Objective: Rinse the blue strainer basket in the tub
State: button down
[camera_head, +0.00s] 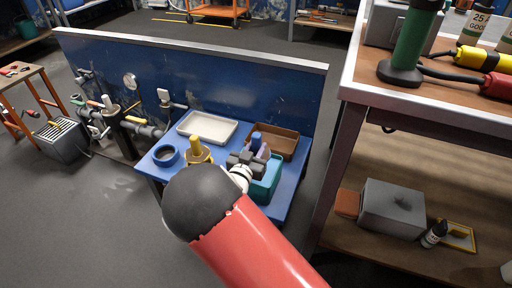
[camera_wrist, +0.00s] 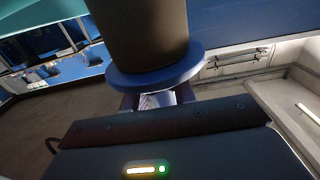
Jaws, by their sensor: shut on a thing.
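My gripper (camera_head: 249,160) is at the blue table, over the teal tub (camera_head: 270,190). It is shut on the blue strainer basket, whose blue upright handle (camera_head: 257,142) shows just above the jaws. In the wrist view a dark upright cylinder with a blue flange (camera_wrist: 157,78) stands right at the jaws (camera_wrist: 158,100); I take it to be the basket's handle. The basket's lower part is hidden by my gripper and arm, so I cannot tell how deep it sits in the tub. The tub's inside is mostly hidden too.
On the blue table (camera_head: 150,170) are a dark blue ring (camera_head: 165,155), a yellow piece with an upright handle (camera_head: 195,147), a white tray (camera_head: 232,139) and a brown tray (camera_head: 291,140). A blue panel (camera_head: 230,80) stands behind. A wooden workbench (camera_head: 350,75) rises at right.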

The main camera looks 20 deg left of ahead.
aim_at(256, 135)
jog(key=shift+f+b, duration=2.1)
jog(key=shift+f, duration=0.75)
jog(key=shift+s+f, duration=0.15)
jog(key=shift+f, duration=0.25)
dwell(0.8)
dwell(2.4)
notch_tip(256, 135, up, 13)
jog(key=p, duration=0.8)
jog(key=shift+r, duration=0.1)
